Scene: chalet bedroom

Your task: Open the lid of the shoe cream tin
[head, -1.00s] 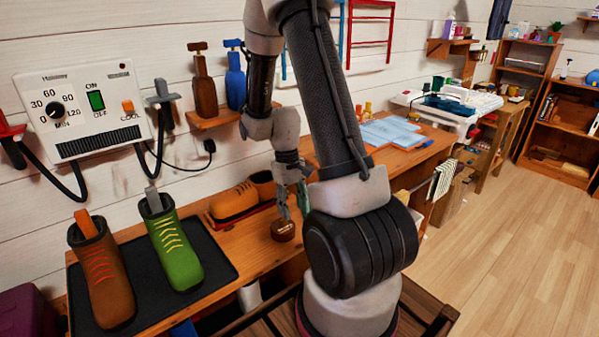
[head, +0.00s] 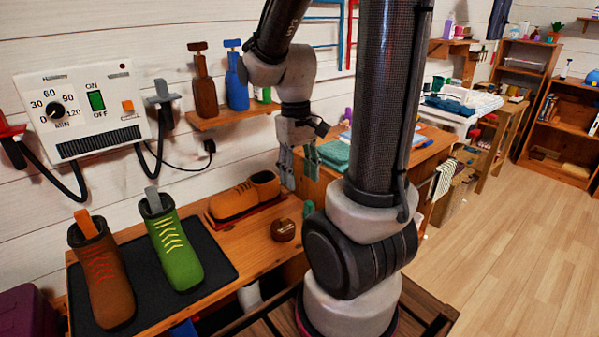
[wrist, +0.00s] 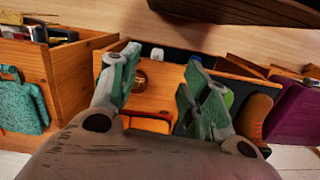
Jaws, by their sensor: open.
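The shoe cream tin (head: 284,230) is small, round and brown with a shiny spot, and it sits on the wooden bench near its front edge. It also shows in the wrist view (wrist: 140,77), between my fingers in the picture and close to the left one. I cannot tell whether its lid is raised. My gripper (head: 298,167) points down with its green-grey fingers spread. It is empty, above and behind the tin, and apart from it. Both fingers also show in the wrist view (wrist: 160,78).
An orange shoe (head: 233,201) lies behind the tin. A green boot (head: 175,250) and a brown boot (head: 104,280) stand on a black mat (head: 217,262) to the left. A small green object (head: 308,208) shows right of the tin. Bottles (head: 205,92) stand on a wall shelf above.

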